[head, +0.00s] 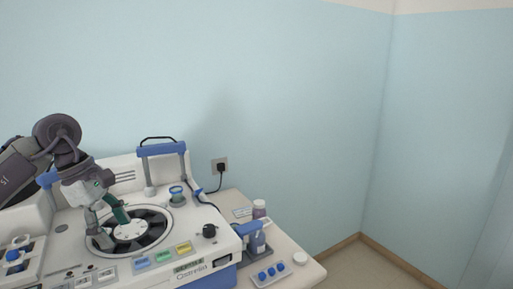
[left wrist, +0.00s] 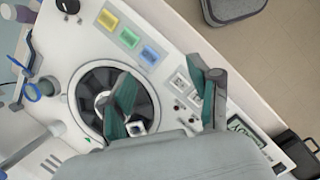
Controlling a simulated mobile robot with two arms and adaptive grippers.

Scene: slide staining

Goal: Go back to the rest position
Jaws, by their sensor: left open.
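My left gripper (head: 114,231) hangs over the staining machine (head: 205,262), above its round dark carousel (head: 155,236). Its two fingers are apart with nothing between them. In the left wrist view the open left gripper (left wrist: 165,75) shows one finger over the carousel (left wrist: 75,90) and the other over the white panel near the buttons. I cannot tell whether a fingertip touches the machine. My right gripper is in neither view.
A blue-handled frame (head: 162,148) stands at the machine's back. A socket with a plug (head: 220,167) is on the wall. Floor at right is clear.

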